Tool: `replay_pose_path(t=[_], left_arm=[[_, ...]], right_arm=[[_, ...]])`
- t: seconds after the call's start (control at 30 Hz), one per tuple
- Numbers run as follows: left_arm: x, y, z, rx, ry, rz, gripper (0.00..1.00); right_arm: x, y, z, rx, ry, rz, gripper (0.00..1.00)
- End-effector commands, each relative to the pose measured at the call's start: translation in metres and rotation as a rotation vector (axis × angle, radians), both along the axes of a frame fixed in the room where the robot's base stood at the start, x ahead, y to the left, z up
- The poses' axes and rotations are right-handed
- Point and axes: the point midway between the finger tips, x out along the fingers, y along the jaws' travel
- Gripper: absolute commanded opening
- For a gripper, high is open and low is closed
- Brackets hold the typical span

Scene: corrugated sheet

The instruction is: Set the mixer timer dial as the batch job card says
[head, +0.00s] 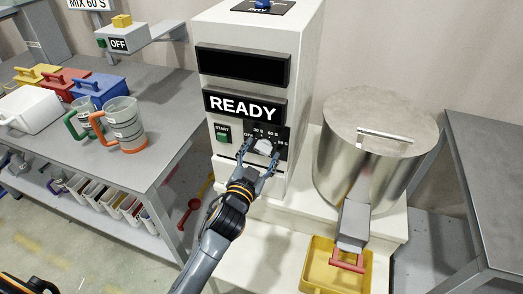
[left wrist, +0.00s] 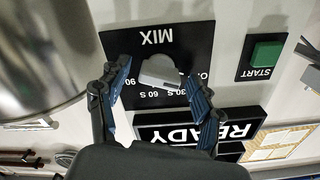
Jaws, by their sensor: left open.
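The timer dial (head: 264,146) is a pale knob on the black MIX panel of the white mixer cabinet. In the head view, marks for OFF, 30 S, 60 S and 90 S stand around it. My left gripper (head: 260,157) is open, with its fingers on either side of the dial. In the left wrist view, the dial (left wrist: 160,70) shows upside down between the open fingers (left wrist: 160,92); I cannot tell whether they touch it. I cannot tell which mark the dial points at. The job card (head: 88,4) at the top left reads MIX 60 S. My right gripper is not in view.
A green START button (head: 222,136) sits left of the dial, below a READY display (head: 242,107). A steel drum (head: 375,150) stands to the right, above a yellow tray (head: 318,270). A grey table (head: 165,115) with jugs and boxes stands at left.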

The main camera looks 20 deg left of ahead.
Motion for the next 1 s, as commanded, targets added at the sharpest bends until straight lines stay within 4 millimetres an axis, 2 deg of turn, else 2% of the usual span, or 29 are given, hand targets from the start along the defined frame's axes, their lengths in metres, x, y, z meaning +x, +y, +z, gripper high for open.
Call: replay_pose_path(t=[0.37, 0.63, 1.0], left_arm=[[0.0062, -0.0005, 0.0, 0.0, 0.0, 0.0, 0.66], [0.006, -0.0006, -0.0001, 0.0, 0.0, -0.001, 0.12], [0.006, -0.0008, 0.0008, 0.054, -0.002, -0.001, 0.12]], right_arm=[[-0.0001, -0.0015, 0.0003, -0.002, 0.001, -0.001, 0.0], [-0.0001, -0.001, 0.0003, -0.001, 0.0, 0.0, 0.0], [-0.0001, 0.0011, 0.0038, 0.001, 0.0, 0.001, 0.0]])
